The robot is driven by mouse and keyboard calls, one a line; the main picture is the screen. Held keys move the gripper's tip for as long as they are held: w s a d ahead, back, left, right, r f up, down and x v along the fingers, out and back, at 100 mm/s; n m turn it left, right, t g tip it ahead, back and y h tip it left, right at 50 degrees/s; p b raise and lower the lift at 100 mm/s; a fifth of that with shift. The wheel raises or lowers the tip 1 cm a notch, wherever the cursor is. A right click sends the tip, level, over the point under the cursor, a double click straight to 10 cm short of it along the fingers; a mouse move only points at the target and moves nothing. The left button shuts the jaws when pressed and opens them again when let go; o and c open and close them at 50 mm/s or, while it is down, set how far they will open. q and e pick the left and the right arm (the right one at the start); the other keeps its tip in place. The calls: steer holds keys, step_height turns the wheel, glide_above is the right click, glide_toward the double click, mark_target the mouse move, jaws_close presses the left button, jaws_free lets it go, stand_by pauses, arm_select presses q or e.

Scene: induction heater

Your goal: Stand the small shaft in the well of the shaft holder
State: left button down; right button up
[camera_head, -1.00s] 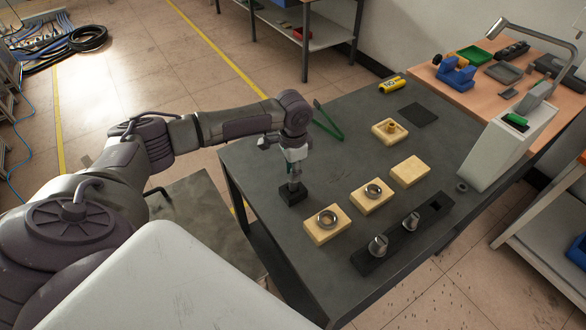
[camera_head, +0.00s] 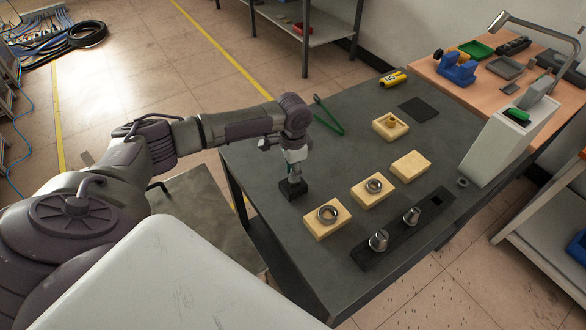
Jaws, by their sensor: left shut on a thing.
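The shaft holder (camera_head: 293,194) is a small black block on the left edge of the dark table. My left gripper (camera_head: 293,177) points straight down, right above the block, and is shut. The small shaft is between its fingers, but it is mostly hidden by the fingers and too small to make out. The gripper's tips are at or very near the block's top. I cannot tell how far the shaft is inside the well. My right gripper is not in view.
Wooden blocks with metal rings (camera_head: 327,214) (camera_head: 374,186) stand right of the holder. A long black rack (camera_head: 400,235) holds two metal pieces. A plain wooden block (camera_head: 410,166), a green-handled tool (camera_head: 328,118) and a white heater unit (camera_head: 508,140) are further off.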

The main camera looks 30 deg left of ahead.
arm_select(q)
steer(key=shift+f, duration=0.15)
steer(key=c, duration=0.9)
jaws_free()
steer(key=shift+o, duration=0.3)
step_height(320, 180, up, 12)
steer(key=shift+s, duration=0.1)
